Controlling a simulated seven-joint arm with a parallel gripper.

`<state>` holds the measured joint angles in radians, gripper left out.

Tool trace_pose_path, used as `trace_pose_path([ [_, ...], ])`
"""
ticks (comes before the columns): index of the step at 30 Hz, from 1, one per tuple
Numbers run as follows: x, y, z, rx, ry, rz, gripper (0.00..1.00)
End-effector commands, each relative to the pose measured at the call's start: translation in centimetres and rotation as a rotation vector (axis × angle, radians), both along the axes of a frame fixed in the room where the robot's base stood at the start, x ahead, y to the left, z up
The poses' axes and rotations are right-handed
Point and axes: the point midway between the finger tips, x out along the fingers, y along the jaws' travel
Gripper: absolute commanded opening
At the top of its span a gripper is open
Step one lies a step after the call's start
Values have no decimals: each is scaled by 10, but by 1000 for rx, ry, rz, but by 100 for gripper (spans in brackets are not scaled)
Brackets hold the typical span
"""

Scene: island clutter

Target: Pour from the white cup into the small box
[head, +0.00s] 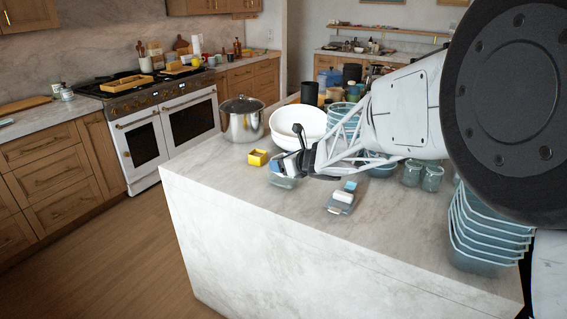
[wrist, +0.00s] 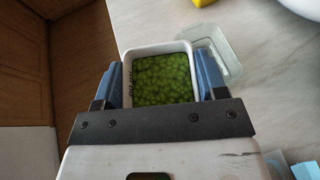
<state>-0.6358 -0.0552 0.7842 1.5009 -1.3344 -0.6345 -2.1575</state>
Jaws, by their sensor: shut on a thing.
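The white cup (wrist: 156,49) is square with rounded corners and full of green, pea-like balls. My gripper (wrist: 161,80) is shut on it, with a blue finger on each side. In the wrist view the cup looks roughly level, with the balls inside. A small clear box (wrist: 229,62) lies on the counter just beyond and to the right of the cup, partly hidden behind it. In the head view my gripper (head: 290,165) is above the clear box (head: 283,183) near the island's front edge.
A yellow box (head: 258,158), steel pot (head: 241,120) and white bowls (head: 297,122) stand behind on the marble island (head: 225,175). A container with blue and white items (head: 342,198) lies to the right. Stacked clear containers (head: 487,235) fill the right end. The front middle is clear.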

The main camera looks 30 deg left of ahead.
Motion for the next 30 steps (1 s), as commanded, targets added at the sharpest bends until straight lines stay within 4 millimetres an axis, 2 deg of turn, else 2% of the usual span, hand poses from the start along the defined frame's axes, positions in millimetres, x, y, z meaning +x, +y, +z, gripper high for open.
trace_pose_path([
  [11,4,2,-2,-30,51,1,40],
  [30,20,11,-11,-158,272,1,40],
])
